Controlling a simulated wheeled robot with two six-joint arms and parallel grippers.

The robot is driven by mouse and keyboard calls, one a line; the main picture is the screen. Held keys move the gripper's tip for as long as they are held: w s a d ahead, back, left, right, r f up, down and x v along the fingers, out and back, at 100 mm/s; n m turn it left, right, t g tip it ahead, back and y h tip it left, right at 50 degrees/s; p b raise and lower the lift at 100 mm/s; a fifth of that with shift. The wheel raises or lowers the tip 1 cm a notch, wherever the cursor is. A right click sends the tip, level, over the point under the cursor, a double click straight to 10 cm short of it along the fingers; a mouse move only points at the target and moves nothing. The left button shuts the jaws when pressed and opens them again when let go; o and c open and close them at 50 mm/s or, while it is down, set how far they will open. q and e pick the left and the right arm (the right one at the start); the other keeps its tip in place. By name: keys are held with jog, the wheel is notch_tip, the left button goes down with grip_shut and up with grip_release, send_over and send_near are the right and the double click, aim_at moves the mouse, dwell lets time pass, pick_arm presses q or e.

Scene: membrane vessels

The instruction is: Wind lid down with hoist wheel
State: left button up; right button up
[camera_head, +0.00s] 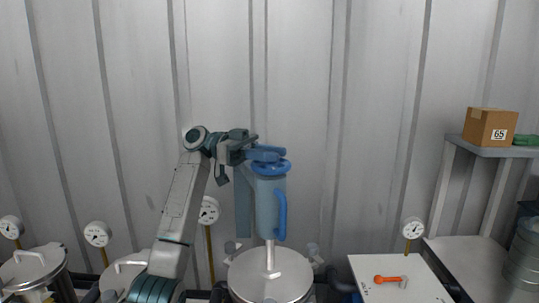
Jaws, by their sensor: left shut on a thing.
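The blue hoist wheel (271,167) sits flat on top of the blue-grey hoist body (268,208), which has a curved blue handle on its right side. A thin rod runs down from the hoist to the round metal lid (285,272) at the bottom centre. Clamp knobs stand around the lid. I cannot tell whether the lid touches its vessel, because the picture's bottom edge cuts it off. My left gripper (262,153) reaches in from the left and is shut on the wheel's rim area; its fingers are small and partly hidden. My right gripper is not in view.
Other lidded vessels (33,262) and dial gauges (97,233) stand at the left. At the right are a white board with an orange handle (389,279), another gauge (413,228), and a shelf with a cardboard box (490,127). A corrugated wall closes the back.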

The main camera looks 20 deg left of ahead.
pick_arm(q)
jog(key=shift+f, duration=0.2)
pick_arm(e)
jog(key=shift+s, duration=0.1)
pick_arm(q)
jog(key=o, duration=1)
jog(key=shift+d, duration=0.1)
jog(key=shift+c, duration=0.2)
jog(key=shift+r, duration=0.1)
jog(key=shift+a, duration=0.3)
jog(key=w+a+b, duration=0.1)
jog(key=a+b, duration=0.1)
jog(key=a, duration=0.8)
jog(key=shift+w+b, duration=0.25)
jog(key=shift+b, duration=0.15)
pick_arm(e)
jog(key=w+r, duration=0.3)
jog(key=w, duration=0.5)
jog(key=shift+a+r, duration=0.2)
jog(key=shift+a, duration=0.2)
